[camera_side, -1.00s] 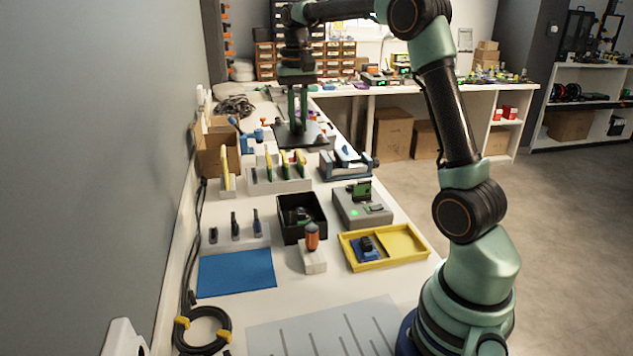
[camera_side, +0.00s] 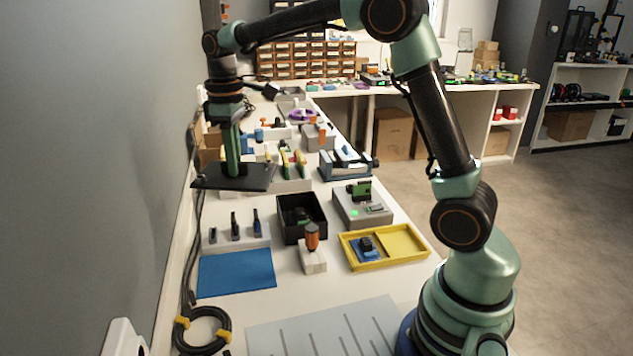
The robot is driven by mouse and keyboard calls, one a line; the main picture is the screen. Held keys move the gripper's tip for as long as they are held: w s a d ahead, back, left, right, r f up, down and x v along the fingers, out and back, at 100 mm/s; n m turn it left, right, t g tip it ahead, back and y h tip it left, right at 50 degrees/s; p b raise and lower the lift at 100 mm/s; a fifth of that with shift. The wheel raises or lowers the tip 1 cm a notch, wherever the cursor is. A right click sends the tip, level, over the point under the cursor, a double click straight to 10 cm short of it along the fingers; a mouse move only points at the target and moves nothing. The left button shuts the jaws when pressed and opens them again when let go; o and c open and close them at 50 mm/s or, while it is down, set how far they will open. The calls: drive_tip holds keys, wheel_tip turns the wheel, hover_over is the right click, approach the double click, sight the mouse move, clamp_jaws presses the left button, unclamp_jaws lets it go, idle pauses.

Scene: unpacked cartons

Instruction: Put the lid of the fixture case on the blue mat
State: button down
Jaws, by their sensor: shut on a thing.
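My gripper (camera_side: 232,160) is shut on a flat dark lid (camera_side: 250,178), at the left of the view. The lid is roughly level and held in the air, above and behind the mat in the picture. The blue mat (camera_side: 236,274) lies flat and bare on the near left of the bench. An open black box (camera_side: 316,232), which looks like the fixture case, stands to the right of the mat with dark contents inside. The exact grip on the lid is too small to make out.
Upright small tools in a pale holder (camera_side: 252,243) stand just behind the mat. An orange-topped tool on a white block (camera_side: 313,258) and a yellow tray (camera_side: 408,262) are to the right. A coiled black cable (camera_side: 203,330) lies in front. The wall is close on the left.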

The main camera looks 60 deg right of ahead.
sight(222, 183)
drive_tip(key=a+n, duration=0.1)
drive_tip(key=a, duration=0.1)
drive_tip(key=a+f+n, duration=0.1)
drive_tip(key=a+n, duration=0.1)
drive_tip(key=shift+s+a+n, duration=0.1)
drive_tip(key=shift+s+n, duration=0.05)
drive_tip(key=shift+n, duration=0.15)
wheel_tip(222, 183, down, 20)
drive_tip(key=shift+a, duration=0.15)
drive_tip(key=c, duration=0.9)
unclamp_jaws()
drive_tip(key=shift+f, duration=0.1)
drive_tip(key=shift+o, duration=0.2)
